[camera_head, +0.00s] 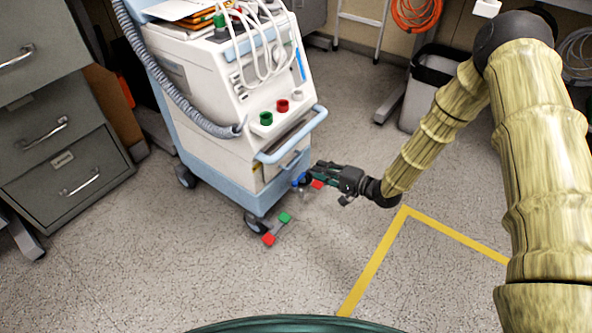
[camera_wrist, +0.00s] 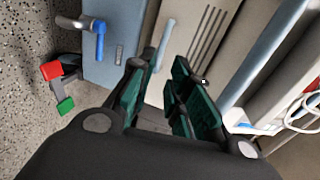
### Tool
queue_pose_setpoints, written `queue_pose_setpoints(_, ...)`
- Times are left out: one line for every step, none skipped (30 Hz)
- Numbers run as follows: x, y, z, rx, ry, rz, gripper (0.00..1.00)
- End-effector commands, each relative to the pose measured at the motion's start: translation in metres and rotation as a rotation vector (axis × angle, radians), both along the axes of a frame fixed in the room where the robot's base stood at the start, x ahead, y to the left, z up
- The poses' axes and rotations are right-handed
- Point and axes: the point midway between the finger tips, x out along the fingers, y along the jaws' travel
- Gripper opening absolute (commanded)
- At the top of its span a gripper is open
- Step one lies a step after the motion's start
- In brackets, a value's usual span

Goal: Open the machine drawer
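The machine (camera_head: 225,75) is a white and light-blue wheeled cart in the upper middle of the head view. Its drawer (camera_head: 272,171) is low on the front, below the big light-blue push bar (camera_head: 292,136). The drawer appears closed. In the wrist view, a slim light-blue handle (camera_wrist: 163,44) lies just past my fingertips, roughly in line with the gap between them. My gripper (camera_wrist: 165,72) has its two green-padded fingers apart with nothing held. In the head view my gripper (camera_head: 304,177) is at the machine's lower front corner; contact with the handle cannot be told.
Red and green pedals (camera_head: 268,239) stick out at the machine's base. A blue lever (camera_wrist: 98,38) is beside the drawer. A grey filing cabinet (camera_head: 62,150) stands at left, a bin (camera_head: 427,85) behind my arm. The floor in front is clear, with yellow tape (camera_head: 372,262).

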Motion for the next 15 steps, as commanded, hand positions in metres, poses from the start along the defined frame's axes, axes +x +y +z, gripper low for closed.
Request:
queue_pose_setpoints(0.002, 0.000, -0.002, 0.006, -0.002, 0.003, 0.19)
queue_pose_setpoints(0.003, 0.001, -0.002, 0.009, -0.002, 0.003, 0.19)
queue_pose_setpoints(0.004, 0.002, -0.002, 0.011, -0.002, 0.005, 0.19)
queue_pose_setpoints(0.005, 0.003, -0.002, 0.013, -0.001, 0.006, 0.19)
queue_pose_setpoints(0.006, 0.005, -0.003, 0.013, -0.001, 0.006, 0.19)
queue_pose_setpoints(0.008, 0.008, -0.003, 0.013, -0.001, 0.007, 0.19)
queue_pose_setpoints(0.010, 0.011, -0.004, 0.012, -0.002, 0.007, 0.19)
queue_pose_setpoints(0.012, 0.014, -0.006, 0.012, -0.002, 0.007, 0.19)
queue_pose_setpoints(0.014, 0.018, -0.007, 0.011, -0.002, 0.008, 0.19)
queue_pose_setpoints(0.017, 0.021, -0.008, 0.011, -0.002, 0.008, 0.19)
queue_pose_setpoints(0.020, 0.025, -0.010, 0.011, -0.002, 0.007, 0.19)
queue_pose_setpoints(0.024, 0.030, -0.012, 0.010, -0.003, 0.007, 0.19)
queue_pose_setpoints(0.027, 0.034, -0.013, 0.011, -0.002, 0.007, 0.19)
queue_pose_setpoints(0.029, 0.038, -0.014, 0.011, -0.002, 0.007, 0.19)
queue_pose_setpoints(0.033, 0.044, -0.015, 0.012, -0.003, 0.007, 0.19)
